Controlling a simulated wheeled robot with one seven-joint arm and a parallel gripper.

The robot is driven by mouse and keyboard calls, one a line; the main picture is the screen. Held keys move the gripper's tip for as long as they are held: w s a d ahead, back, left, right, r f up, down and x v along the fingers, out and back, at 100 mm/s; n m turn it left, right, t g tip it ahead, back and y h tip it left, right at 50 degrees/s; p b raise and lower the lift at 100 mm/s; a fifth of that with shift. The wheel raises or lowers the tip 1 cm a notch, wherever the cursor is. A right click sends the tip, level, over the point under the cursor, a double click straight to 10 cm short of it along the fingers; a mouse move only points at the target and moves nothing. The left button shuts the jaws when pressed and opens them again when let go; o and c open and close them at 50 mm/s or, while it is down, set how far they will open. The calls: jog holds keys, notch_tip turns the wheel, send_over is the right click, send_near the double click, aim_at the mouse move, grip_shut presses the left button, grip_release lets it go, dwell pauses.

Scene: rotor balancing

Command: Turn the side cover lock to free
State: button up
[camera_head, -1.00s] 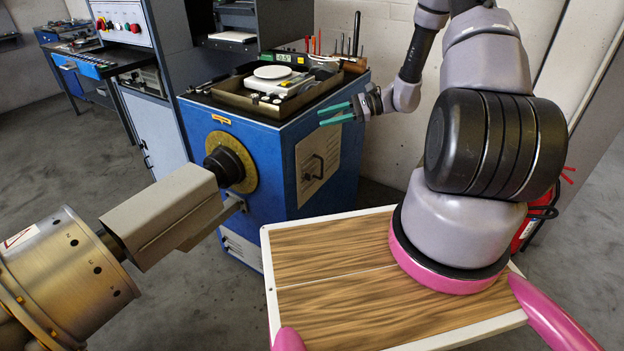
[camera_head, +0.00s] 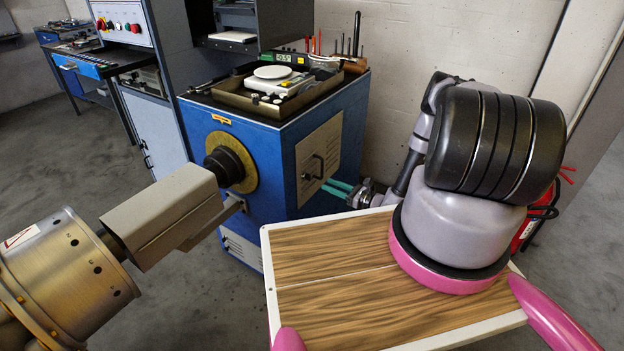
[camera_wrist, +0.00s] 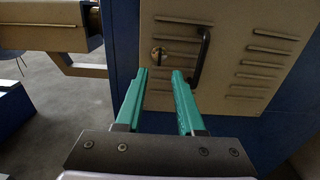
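The side cover is a beige panel (camera_head: 322,136) with louvre slots and a black bar handle (camera_head: 319,166), on the side of the blue machine cabinet. In the wrist view the cover (camera_wrist: 222,92) faces me, with the dark handle (camera_wrist: 204,58) right of centre. My gripper (camera_head: 328,186) is low beside the cover in the head view. In the wrist view its teal fingers (camera_wrist: 160,73) are apart with nothing between them, their tips just below the lock. I cannot tell the remaining distance to the cover.
A grey shaft housing (camera_head: 165,215) and a metal drum (camera_head: 65,270) stand left of the cabinet. A tray (camera_head: 235,97) with a scale sits on the cabinet top. My wood-topped base is in front. A red extinguisher (camera_head: 525,232) stands at the right.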

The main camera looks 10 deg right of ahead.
aim_at(308, 177)
jog(key=x, duration=0.8)
jog(key=shift+w+a, duration=0.15)
grip_shut()
